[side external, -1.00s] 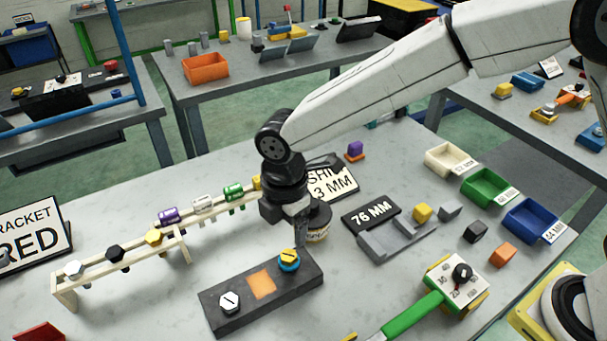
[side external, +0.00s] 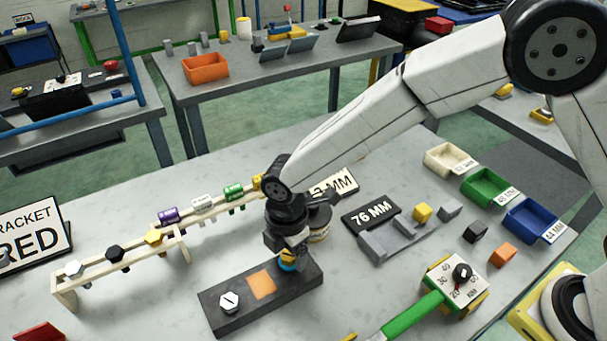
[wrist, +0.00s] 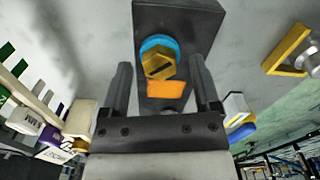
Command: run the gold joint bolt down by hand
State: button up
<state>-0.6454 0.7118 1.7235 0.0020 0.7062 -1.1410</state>
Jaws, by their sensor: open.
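The gold joint bolt (side external: 287,256) stands on a blue ring at the right end of the dark block (side external: 235,318). In the wrist view, the slotted gold hex head (wrist: 158,67) and the blue ring (wrist: 155,44) show between my fingers. My gripper (side external: 288,250) is right above the bolt and partly hides it in the side view. Its two fingers are open, one on each side of the head, with gaps between. I cannot tell how deep the bolt sits.
A wooden rack (side external: 125,255) of bolts stands left. A green-handled torque wrench (side external: 425,310) lies right. The 76 MM sign (side external: 370,214) and grey fixture (side external: 405,235) are behind it.

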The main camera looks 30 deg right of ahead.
jog(key=shift+f, duration=0.2)
jog(key=shift+c, duration=0.2)
grip_shut()
